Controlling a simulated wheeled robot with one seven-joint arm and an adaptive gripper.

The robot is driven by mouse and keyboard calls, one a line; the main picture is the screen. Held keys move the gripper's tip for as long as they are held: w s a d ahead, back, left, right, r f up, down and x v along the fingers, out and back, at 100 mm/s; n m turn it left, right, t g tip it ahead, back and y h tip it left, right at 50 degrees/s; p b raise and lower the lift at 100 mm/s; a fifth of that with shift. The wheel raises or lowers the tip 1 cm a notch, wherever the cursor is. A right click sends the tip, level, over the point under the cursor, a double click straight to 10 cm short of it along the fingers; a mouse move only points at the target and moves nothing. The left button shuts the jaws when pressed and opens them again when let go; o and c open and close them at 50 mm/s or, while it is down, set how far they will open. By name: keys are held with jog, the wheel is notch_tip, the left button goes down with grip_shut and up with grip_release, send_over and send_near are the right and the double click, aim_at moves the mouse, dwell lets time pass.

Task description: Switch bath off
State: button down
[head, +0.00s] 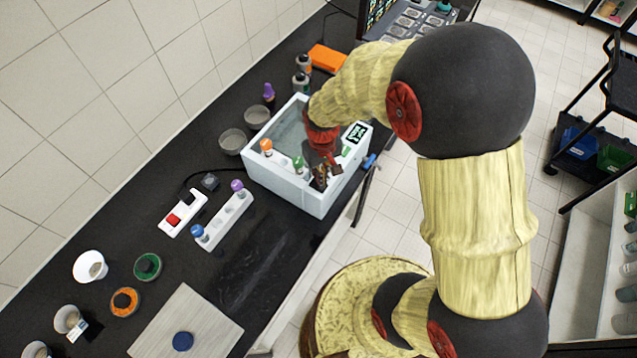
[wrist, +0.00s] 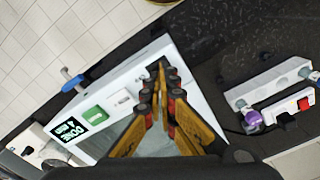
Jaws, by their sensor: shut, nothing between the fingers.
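The bath (head: 285,190) is a white open-topped tank of clear liquid on the black bench. It also shows in the wrist view (wrist: 185,55). Its front panel has a black display (wrist: 69,130) with white text, a green button (wrist: 94,114) and a small white switch-like plate (wrist: 121,98). My gripper (head: 320,182) is over the near right part of the bath, its fingers pointing down. In the wrist view my gripper (wrist: 164,72) is shut and empty, with its tips over the panel end beyond the white plate. I cannot tell whether the tips touch; they hide what is beneath.
Orange-capped (head: 266,146) and green-capped (head: 298,163) bottles stand in the bath. A blue tap (head: 369,161) sticks out of its front. A power strip with a red switch (head: 174,219) and a white rack (head: 224,220) lie to the left. Bare bench lies in front of the rack.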

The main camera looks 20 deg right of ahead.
jog(key=shift+f+b, duration=0.55)
jog(key=shift+f, duration=0.35)
dwell(0.4)
jog(key=shift+r+p, duration=2.4)
jog(key=shift+r, duration=1.15)
jog(key=shift+s, duration=0.25)
jog(key=s+r+t+b, duration=0.2)
jog(key=s+b, duration=0.4)
jog(key=b, duration=0.5)
jog(key=s+r+m+t+b, duration=0.1)
jog(key=s+t+b, duration=0.2)
jog(key=s+b, duration=0.4)
jog(key=b, duration=0.5)
jog(key=shift+s+r+t, duration=0.2)
jog(key=shift+r+t, duration=0.1)
jog(key=shift+r, duration=0.1)
